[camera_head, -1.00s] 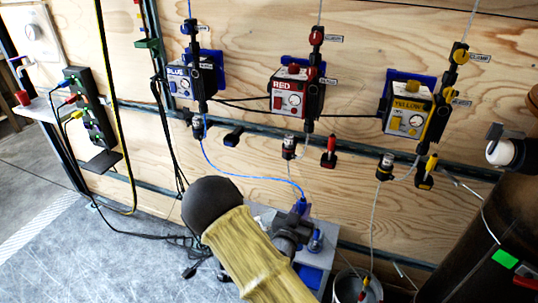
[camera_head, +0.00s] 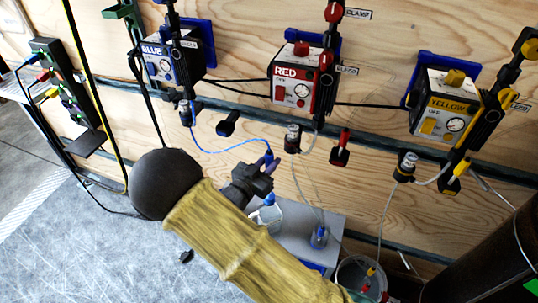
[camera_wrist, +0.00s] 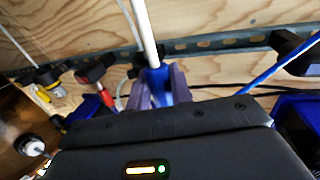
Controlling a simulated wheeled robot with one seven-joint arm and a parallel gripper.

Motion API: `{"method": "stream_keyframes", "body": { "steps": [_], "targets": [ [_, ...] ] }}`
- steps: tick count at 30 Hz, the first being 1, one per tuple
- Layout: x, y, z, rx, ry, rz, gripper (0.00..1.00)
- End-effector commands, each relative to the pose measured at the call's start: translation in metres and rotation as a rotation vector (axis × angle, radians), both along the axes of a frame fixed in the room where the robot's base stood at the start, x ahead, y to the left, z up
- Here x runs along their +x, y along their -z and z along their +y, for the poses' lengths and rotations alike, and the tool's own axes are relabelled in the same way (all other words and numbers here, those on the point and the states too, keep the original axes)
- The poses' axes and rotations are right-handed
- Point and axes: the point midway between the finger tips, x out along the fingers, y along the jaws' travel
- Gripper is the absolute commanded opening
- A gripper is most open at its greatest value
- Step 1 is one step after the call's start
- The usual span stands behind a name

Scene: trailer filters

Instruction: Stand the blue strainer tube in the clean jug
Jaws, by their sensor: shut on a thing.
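My gripper (camera_head: 262,170) is shut on the blue strainer tube (camera_head: 269,157), whose blue end shows at the fingertips with the blue hose running to it. In the wrist view, a blue piece (camera_wrist: 157,84) sits between my fingers (camera_wrist: 160,88), with a pale rod or tube rising from it. My gripper is above a clear vessel (camera_head: 266,214) with blue on it, standing on a grey shelf. A second small clear vessel (camera_head: 319,237) with a blue top stands to its right. I cannot tell which is the clean jug. The strainer's lower end is hidden.
The blue pump (camera_head: 168,58), red pump (camera_head: 298,85) and yellow pump (camera_head: 440,112) hang on the plywood wall. Thin tubes hang from the red and yellow sides. A grey bucket (camera_head: 350,268) stands at the lower right, beside a dark drum (camera_head: 490,250).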

Motion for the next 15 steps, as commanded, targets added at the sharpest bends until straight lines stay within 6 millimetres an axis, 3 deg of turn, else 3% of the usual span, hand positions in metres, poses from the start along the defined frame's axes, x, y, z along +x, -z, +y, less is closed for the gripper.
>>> {"method": "stream_keyframes", "body": {
  "steps": [15],
  "targets": [
    [0.0003,0.0074,-0.0002,-0.001,0.000,-0.001,0.00]
  ]
}}
